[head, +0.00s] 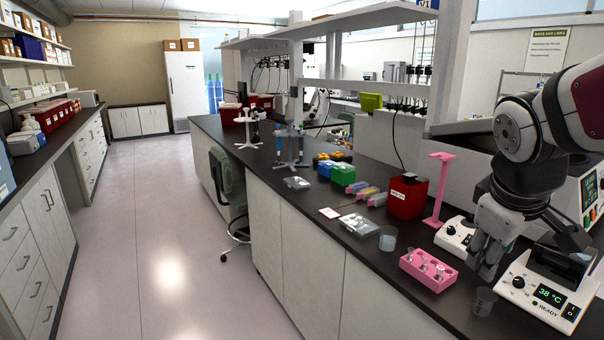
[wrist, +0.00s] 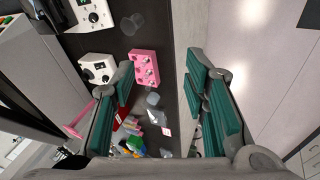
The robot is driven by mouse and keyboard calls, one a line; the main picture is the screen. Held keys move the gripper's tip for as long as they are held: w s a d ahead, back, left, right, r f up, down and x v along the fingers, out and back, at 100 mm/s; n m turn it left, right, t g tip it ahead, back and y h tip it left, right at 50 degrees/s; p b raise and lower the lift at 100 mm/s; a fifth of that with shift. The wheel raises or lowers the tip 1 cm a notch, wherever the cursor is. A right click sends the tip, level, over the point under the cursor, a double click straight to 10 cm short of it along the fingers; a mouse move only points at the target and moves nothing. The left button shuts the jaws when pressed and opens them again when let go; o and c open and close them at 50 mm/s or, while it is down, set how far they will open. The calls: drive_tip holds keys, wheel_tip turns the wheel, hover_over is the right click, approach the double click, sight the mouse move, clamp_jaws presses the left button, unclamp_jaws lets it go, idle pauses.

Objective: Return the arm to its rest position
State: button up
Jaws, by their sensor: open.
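My gripper (head: 484,262) hangs from my arm at the right of the head view, fingers pointing down over the dark bench top. In the wrist view its two green-padded fingers (wrist: 160,108) are spread wide apart with nothing between them. A pink rack (head: 428,270) holding several small vials stands on the bench left of the gripper in the head view; the rack also shows in the wrist view (wrist: 144,68). A clear cup (head: 484,301) stands near the bench's front edge, close below the gripper.
A heater reading 38 °C (head: 543,296) stands right of the gripper, and a white device with a knob (head: 455,236) behind the rack. A pink stand (head: 438,189), a red bin (head: 407,196) and another cup (head: 388,238) stand farther along the bench. The aisle floor (head: 165,230) is clear.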

drive_tip(key=s+a+m+t+y, duration=0.1)
drive_tip(key=s+a+m+y, duration=0.2)
drive_tip(key=s+a, duration=0.7)
drive_tip(key=s+f+m, duration=0.1)
drive_tip(key=s+m, duration=0.1)
drive_tip(key=s, duration=0.2)
drive_tip(key=shift+s+a, duration=0.2)
drive_tip(key=shift+a, duration=0.2)
